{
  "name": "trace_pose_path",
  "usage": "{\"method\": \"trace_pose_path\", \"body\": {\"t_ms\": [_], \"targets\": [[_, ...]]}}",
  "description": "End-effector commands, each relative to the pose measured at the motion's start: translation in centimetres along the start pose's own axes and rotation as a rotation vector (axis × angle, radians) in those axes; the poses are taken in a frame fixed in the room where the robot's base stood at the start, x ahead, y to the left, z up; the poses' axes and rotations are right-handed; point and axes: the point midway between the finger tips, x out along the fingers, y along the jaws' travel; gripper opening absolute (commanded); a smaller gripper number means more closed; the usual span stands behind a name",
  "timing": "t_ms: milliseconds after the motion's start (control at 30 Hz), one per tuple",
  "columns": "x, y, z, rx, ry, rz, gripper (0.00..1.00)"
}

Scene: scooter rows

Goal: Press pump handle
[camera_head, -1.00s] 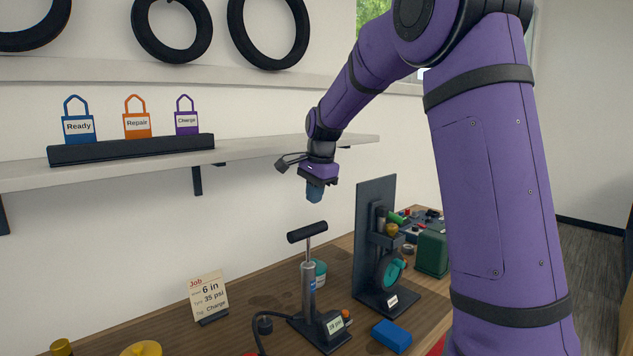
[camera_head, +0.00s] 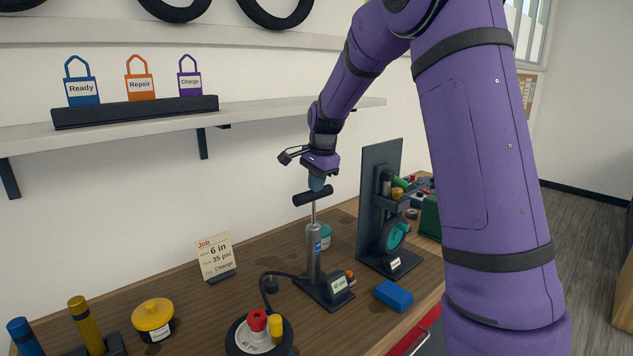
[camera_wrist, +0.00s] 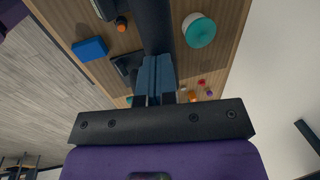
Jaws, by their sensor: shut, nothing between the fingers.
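The pump (camera_head: 313,255) stands upright on the bench, its black T-handle (camera_head: 313,196) raised on a thin bare rod above the grey cylinder. My gripper (camera_head: 317,186) is shut and empty, pointing down with its blue fingertips right at the top of the handle. They look to be touching it or nearly so. In the wrist view the shut blue fingers (camera_wrist: 155,75) lie over the black handle bar (camera_wrist: 153,25). The pump's base has a small white psi label (camera_head: 339,285), hard to read. A hose runs from the pump toward a wheel (camera_head: 240,338) at the front.
A job card (camera_head: 215,257) reads 6 in, 35 psi, Charge. A black upright stand (camera_head: 378,200) is close right of the pump, with a blue block (camera_head: 394,296) in front. A yellow-lidded pot (camera_head: 153,315) is at left. Three tags stand on the shelf (camera_head: 110,135).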

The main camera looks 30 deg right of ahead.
Motion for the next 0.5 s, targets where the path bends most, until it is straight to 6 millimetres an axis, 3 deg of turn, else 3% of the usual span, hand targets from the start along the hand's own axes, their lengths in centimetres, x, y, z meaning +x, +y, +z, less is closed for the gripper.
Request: {"method": "trace_pose_path", "body": {"t_ms": [300, 500], "targets": [[6.6, 1.4, 0.1, 0.001, -0.003, 0.008, 0.0], [7.8, 1.7, 0.1, 0.0, -0.002, 0.007, 0.0]]}}
